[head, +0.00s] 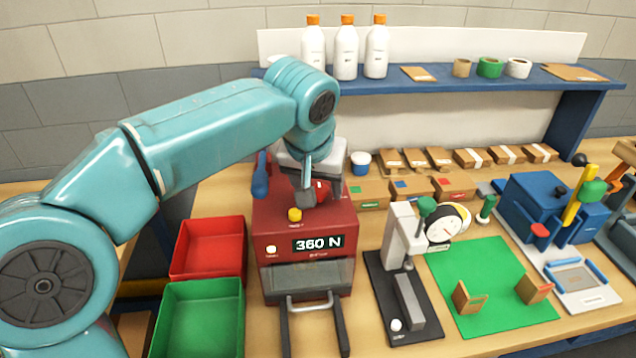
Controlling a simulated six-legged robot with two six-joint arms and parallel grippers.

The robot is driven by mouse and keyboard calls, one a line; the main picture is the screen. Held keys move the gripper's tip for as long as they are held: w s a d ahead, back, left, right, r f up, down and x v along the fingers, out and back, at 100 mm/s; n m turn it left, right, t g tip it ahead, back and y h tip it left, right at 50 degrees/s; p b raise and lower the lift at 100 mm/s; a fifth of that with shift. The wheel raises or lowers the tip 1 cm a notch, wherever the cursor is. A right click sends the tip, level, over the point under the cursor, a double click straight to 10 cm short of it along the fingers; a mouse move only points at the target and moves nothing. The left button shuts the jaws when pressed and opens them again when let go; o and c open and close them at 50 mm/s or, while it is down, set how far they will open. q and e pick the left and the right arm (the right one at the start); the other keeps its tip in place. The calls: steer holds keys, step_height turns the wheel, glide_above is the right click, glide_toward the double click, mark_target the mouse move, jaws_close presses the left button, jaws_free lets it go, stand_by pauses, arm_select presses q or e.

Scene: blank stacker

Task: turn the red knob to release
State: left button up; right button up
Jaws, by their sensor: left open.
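My left gripper (307,183) reaches in from the left and points down over the top of a red machine (320,230) whose display reads 360 N. It is open; whether its fingers touch anything there is hard to see. A small grey part (308,198) shows just below the fingers, and a yellow button (295,214) is in front of them. A red knob (540,230) shows at the right, on the front of a blue machine (548,205), well away from my gripper. The gripper hides part of the red machine's top. My right gripper is not in view.
A red bin (208,222) and a green bin (198,285) stand left of the red machine. A dial gauge stand (396,232) and a green mat (490,265) are to its right. Small boxes (415,188) line the back, under a blue shelf (435,85).

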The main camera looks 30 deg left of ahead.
arm_select(q)
steer(key=c, duration=1)
steer(key=shift+c, duration=0.2)
